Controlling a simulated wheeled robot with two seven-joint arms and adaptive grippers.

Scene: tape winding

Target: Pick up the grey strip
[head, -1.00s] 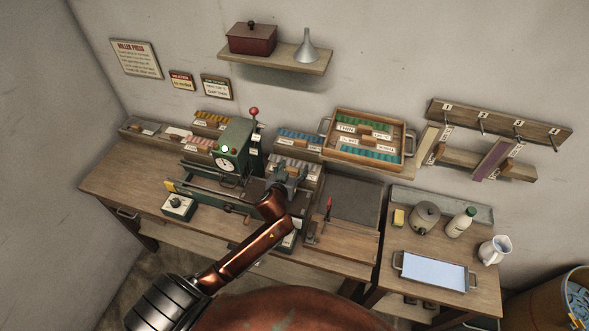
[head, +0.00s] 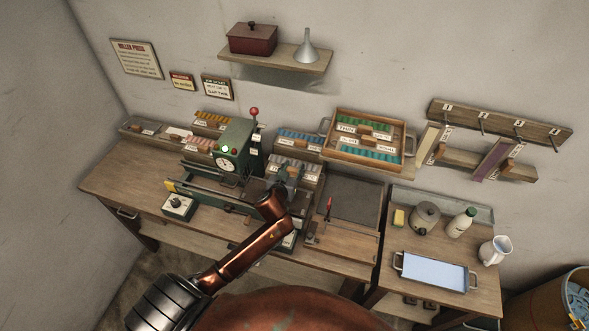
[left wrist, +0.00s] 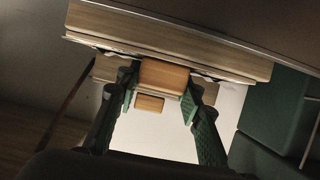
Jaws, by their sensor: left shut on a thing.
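My left gripper (head: 290,172) is over the workbench, just right of the green press, in front of the file boxes. In the left wrist view my left gripper (left wrist: 160,93) has its green-padded fingers on either side of an orange-brown wooden block (left wrist: 164,76) and is shut on it. A second, smaller wooden block (left wrist: 150,103) shows below it. I cannot make out a grey strip for certain; my gripper and arm cover part of that spot in the head view. My right gripper is not in view.
The green press (head: 232,150) stands close on the left. A wooden tray (head: 340,156) of coloured strips is behind and right. A dark panel (head: 352,198) and a red-handled tool (head: 329,207) lie to the right.

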